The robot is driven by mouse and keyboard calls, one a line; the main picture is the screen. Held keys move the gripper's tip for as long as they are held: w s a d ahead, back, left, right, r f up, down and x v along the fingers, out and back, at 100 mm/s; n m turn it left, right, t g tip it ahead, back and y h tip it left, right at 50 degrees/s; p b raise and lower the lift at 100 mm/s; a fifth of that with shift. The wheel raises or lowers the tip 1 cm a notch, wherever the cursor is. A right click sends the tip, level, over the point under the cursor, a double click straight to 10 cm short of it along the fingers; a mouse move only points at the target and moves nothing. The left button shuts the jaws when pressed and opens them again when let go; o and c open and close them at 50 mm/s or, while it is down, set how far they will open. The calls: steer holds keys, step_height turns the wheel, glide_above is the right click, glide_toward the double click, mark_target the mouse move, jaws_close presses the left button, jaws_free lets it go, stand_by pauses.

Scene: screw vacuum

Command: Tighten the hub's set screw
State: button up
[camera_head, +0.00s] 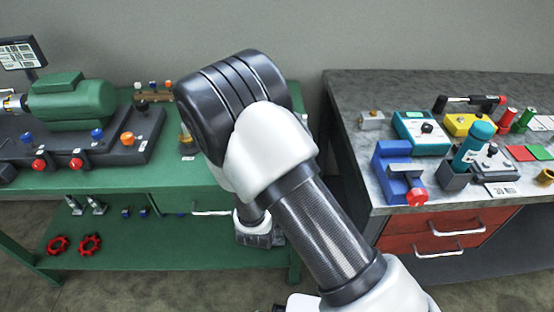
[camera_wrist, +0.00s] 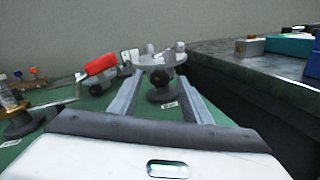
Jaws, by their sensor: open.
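In the wrist view, a grey disc-shaped hub (camera_wrist: 158,61) with upright posts on top stands on a dark round base (camera_wrist: 162,96) on the green bench. A dark round part shows on the hub's near side; I cannot make out the set screw itself. My gripper (camera_wrist: 163,82) is open and empty, its two fingers pointing towards the hub, which appears between and beyond them. I cannot tell how far apart they are. A red block-like handle (camera_wrist: 100,65) with a dark round part below is left of the hub. In the head view, my arm hides the hub.
The green bench (camera_head: 165,180) carries a green motor (camera_head: 75,100) and colored knobs. A grey-topped bench (camera_head: 360,85) stands right, across a gap, with a blue vise (camera_head: 392,165), a teal-handled tool (camera_head: 474,142) in a holder and several small boxes. Red handwheels (camera_head: 90,244) lie on the lower shelf.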

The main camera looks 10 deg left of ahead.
steer(key=s, duration=1.7)
steer(key=shift+s+p, duration=0.15)
steer(key=shift+p, duration=0.25)
steer(key=shift+a, duration=0.1)
